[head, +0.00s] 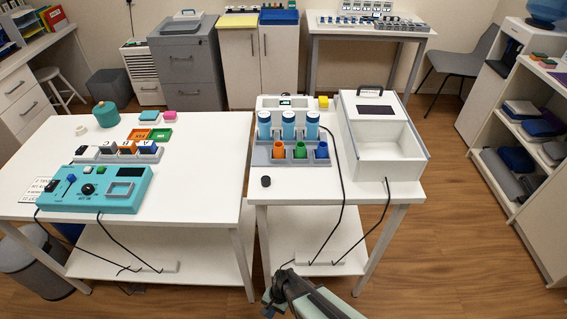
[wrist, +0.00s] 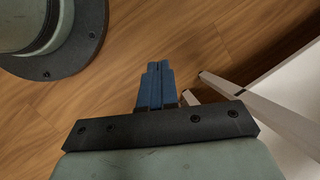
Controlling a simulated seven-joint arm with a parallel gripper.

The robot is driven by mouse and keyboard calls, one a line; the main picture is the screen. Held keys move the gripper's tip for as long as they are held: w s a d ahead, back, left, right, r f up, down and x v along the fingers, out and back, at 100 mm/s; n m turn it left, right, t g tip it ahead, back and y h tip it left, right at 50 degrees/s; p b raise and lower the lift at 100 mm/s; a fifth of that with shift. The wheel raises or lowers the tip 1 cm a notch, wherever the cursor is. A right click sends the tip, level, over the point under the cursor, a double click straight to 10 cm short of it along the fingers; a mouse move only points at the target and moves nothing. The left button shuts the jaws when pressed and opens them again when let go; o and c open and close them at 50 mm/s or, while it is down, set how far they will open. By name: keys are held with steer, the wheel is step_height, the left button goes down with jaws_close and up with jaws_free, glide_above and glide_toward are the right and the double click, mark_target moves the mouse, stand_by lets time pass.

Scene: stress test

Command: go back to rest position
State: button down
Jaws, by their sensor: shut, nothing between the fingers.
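My gripper (wrist: 157,68) shows in the wrist view with its two blue fingers together and nothing between them. It points over the wooden floor (wrist: 120,60). In the head view my arm comes in at the bottom edge, and my gripper (head: 272,300) is low in front of the right table (head: 375,193), below its top and apart from it. The fingertips are small and dark there.
The right table bears a rack (head: 290,153) of blue-capped bottles and coloured cups, a white lidded box (head: 392,150) and a small black cylinder (head: 266,181). The left table (head: 200,150) bears a teal control panel (head: 125,200). Cables hang in front of both tables.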

steer(key=s+d+r+n+g+h, duration=0.1)
steer(key=s+d+r, duration=0.1)
steer(key=d, duration=0.5)
steer(key=s+d+r+n+g+h, duration=0.1)
steer(key=s+d+r+n, duration=0.1)
steer(key=s+d, duration=0.3)
steer(key=s+d+r+n+g+h, duration=0.1)
steer(key=s+d+r, duration=0.2)
steer(key=d, duration=0.7)
steer(key=shift+s+r+n+g, duration=0.3)
steer(key=shift+s+r+n, duration=0.1)
steer(key=shift+s, duration=0.1)
